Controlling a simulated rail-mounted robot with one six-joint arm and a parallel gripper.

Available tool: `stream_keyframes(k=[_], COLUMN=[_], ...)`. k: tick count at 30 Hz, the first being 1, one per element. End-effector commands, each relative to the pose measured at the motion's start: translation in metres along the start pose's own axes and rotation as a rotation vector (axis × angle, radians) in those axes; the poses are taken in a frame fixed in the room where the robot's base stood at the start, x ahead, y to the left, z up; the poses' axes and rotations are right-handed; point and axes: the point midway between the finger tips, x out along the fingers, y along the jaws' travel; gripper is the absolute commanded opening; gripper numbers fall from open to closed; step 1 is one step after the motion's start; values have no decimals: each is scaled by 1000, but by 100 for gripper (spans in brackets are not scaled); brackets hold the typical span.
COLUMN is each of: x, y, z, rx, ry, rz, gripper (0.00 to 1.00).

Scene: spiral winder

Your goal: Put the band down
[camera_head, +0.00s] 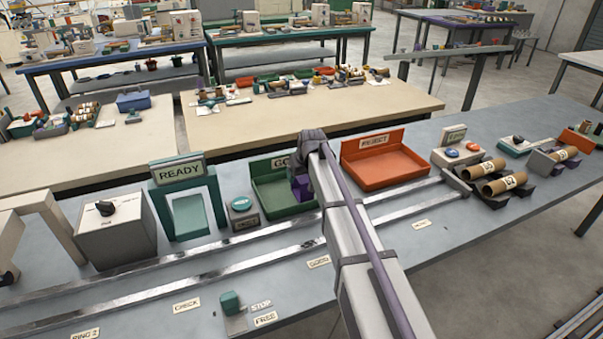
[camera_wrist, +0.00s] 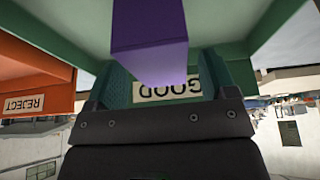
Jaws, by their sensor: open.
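The green tray (camera_head: 267,197) with a GOOD sign stands on the grey bench, partly hidden by my arm. My gripper (camera_head: 305,168) is at this tray's right part, and its jaws are open. A purple block (camera_head: 301,188) shows just under the gripper at the tray. In the wrist view the purple block (camera_wrist: 150,35) lies between the open fingers, in front of the GOOD sign (camera_wrist: 168,91). It is the only band-like thing at the gripper; I cannot tell whether it is the band, or whether it touches the tray floor.
The orange REJECT tray (camera_head: 385,160) stands to the right, empty. To the left are a blue-capped button box (camera_head: 241,210), the READY frame (camera_head: 187,200) and a grey knob box (camera_head: 116,232). Metal rails (camera_head: 230,262) run along the bench. Cardboard tubes (camera_head: 503,184) lie at the right.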

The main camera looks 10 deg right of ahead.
Motion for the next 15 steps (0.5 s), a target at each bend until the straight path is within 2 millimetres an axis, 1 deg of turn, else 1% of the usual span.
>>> stream_keyframes(k=[1, 3, 7, 10, 12, 15], x=[-26, -46, -80, -94, -97, -96], y=[0, 0, 0, 0, 0, 0], z=[-4, -4, -4, -3, -2, 1], rx=[0, 1, 1, 1, 1, 1], ry=[0, 0, 0, 0, 0, -1], rz=[0, 0, 0, 0, 0, 0], gripper=[78, 78, 78, 78, 78, 78])
